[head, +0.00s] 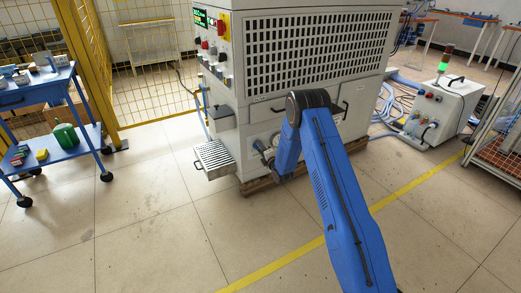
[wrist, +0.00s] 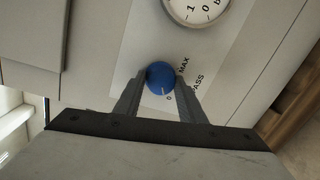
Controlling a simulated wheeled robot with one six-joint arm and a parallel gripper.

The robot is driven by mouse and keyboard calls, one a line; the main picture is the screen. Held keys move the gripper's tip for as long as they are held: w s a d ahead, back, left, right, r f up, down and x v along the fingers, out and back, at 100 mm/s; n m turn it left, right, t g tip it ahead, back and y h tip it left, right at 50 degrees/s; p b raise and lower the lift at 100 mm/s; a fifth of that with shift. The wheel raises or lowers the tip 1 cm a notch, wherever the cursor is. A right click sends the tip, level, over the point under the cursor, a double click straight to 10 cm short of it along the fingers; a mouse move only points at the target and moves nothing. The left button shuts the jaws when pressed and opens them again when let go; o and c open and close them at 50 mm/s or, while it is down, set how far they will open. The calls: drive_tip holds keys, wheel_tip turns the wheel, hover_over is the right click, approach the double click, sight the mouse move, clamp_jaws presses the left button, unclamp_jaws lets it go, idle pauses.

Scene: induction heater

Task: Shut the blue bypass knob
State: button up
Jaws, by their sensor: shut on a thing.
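The blue bypass knob (wrist: 160,74) is round and sits on a light label plate on the machine's panel in the wrist view. My gripper (wrist: 160,84) has one finger on each side of the knob and is shut on it. A white line on the knob points down in the picture, near a printed "0". "MAX" is printed at its upper right, and part of "BYPASS" shows beside the right finger. In the head view my blue arm reaches to the lower front of the cabinet (head: 318,50), and the knob cannot be made out there.
A round gauge (wrist: 197,8) is just above the knob. A slatted metal tray (head: 214,158) sticks out at the cabinet's lower left. A blue trolley (head: 38,95) stands at the left, and a white unit with a green lamp (head: 437,105) at the right. Open floor lies in front.

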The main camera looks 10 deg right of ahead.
drive_tip(key=shift+a+n, duration=0.25)
drive_tip(key=shift+n, duration=1.05)
drive_tip(key=shift+w, duration=0.1)
drive_tip(key=o, duration=1)
drive_tip(key=shift+f, duration=0.1)
drive_tip(key=v, duration=1.7)
drive_tip(key=shift+s+f, duration=0.15)
drive_tip(key=shift+s, duration=0.1)
